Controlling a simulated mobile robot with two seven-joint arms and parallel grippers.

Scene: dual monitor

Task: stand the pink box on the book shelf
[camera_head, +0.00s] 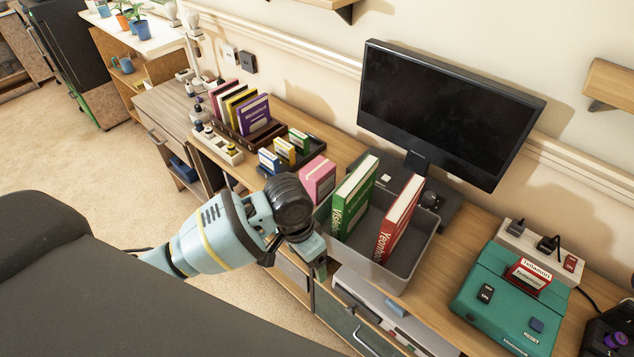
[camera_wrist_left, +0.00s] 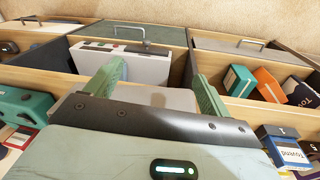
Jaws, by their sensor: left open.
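The pink box (camera_head: 318,178) stands on the desk in the head view, just left of a grey bin. A dark brown rack (camera_head: 228,122) holding pink, yellow and purple books stands further left along the wall; it looks like the book shelf. My left gripper (camera_head: 318,268) is in front of the bin and nearer than the pink box, apart from it. In the left wrist view the gripper (camera_wrist_left: 158,72) has its two green fingers spread, with nothing held between them. The pink box is not clearly seen there. My right gripper is not in view.
The grey bin (camera_head: 372,262) holds a green book (camera_head: 354,197) and a red book (camera_head: 400,218). A black tray of small boxes (camera_head: 284,152) sits between the rack and the pink box. A monitor (camera_head: 440,110) stands behind; a teal console (camera_head: 508,305) is at right.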

